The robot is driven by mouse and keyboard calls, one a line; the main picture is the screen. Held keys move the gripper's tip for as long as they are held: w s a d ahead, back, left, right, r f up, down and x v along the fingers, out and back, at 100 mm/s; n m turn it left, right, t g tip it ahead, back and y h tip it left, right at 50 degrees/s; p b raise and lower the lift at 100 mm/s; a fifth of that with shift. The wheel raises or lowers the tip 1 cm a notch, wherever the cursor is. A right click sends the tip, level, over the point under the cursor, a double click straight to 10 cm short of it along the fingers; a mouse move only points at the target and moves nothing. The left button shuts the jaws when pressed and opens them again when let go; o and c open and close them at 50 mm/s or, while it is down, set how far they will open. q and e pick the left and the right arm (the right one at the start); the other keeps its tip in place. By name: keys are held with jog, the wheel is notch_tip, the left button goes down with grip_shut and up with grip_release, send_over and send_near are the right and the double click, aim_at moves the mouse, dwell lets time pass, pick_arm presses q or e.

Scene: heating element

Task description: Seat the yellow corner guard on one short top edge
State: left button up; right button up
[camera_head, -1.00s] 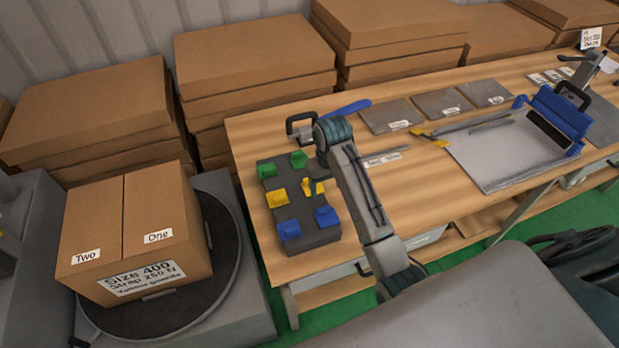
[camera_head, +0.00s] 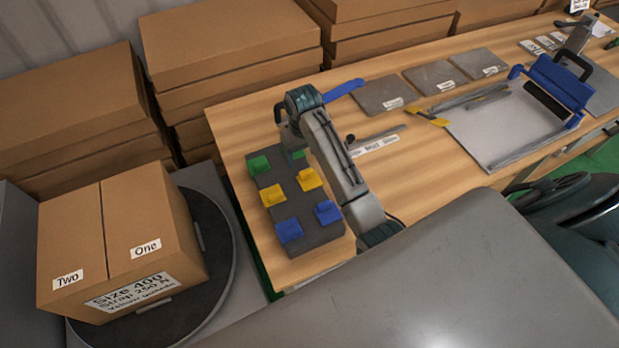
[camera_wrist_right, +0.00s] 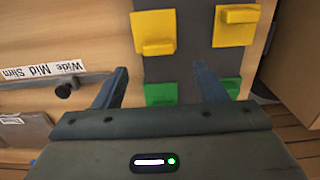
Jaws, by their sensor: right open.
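Two yellow corner guards, a left one (camera_head: 272,195) and a right one (camera_head: 309,179), sit in the middle row of the dark rack (camera_head: 312,236). They also show in the right wrist view, one at upper middle (camera_wrist_right: 153,32) and one at upper right (camera_wrist_right: 236,25). My right gripper (camera_head: 290,138) is above the rack's far end, near the green guards. In the wrist view its fingers (camera_wrist_right: 160,72) are apart with nothing held between them. The cardboard box (camera_head: 118,222) stands on the round turntable (camera_head: 222,262) at left; its label mentions yellow guards. My left gripper is out of view.
Green guards (camera_head: 258,165) and blue guards (camera_head: 289,230) share the rack. Grey plates (camera_head: 435,77), a blue-handled tool (camera_head: 344,89) and a blue-framed device (camera_head: 552,85) lie on the wooden table (camera_head: 240,122). Stacked cartons (camera_head: 232,45) stand behind.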

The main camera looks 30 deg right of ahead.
aim_at(305, 171)
jog(key=shift+f, duration=0.35)
jog(key=f+p, duration=0.3)
jog(key=f, duration=0.1)
jog(key=shift+s+d+f, duration=0.1)
jog(key=shift+s, duration=0.15)
jog(key=shift+f, duration=0.3)
jog(key=shift+w, duration=0.1)
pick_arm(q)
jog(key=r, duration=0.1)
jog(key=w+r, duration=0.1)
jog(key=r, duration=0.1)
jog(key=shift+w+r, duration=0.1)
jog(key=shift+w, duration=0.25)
pick_arm(e)
jog(key=c, duration=1.1)
